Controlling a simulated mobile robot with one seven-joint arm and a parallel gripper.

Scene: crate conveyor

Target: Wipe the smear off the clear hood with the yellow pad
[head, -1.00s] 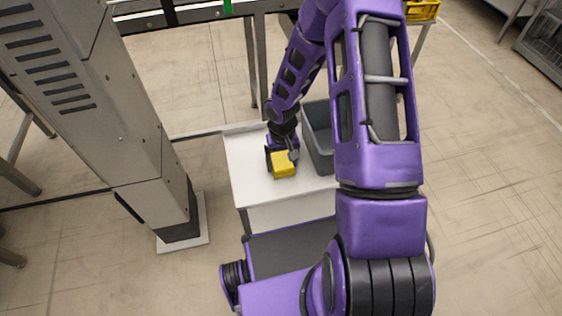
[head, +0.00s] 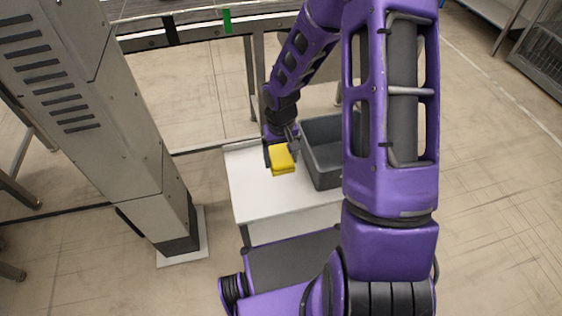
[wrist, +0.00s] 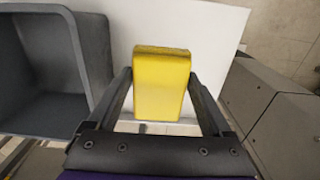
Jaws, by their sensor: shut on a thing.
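The yellow pad (head: 282,160) is a small block held between the fingers of my gripper (head: 281,150), above the white table top. In the wrist view the pad (wrist: 161,82) sits between the two dark fingers of my gripper (wrist: 160,88), which are shut on its sides. The clear hood and the smear do not show in either current view.
A white table (head: 250,195) lies below the pad, with bare room at its left and front. An open grey bin (head: 325,180) stands on it to the right. A grey column (head: 150,150) rises at the left. A metal frame (head: 200,34) runs behind.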

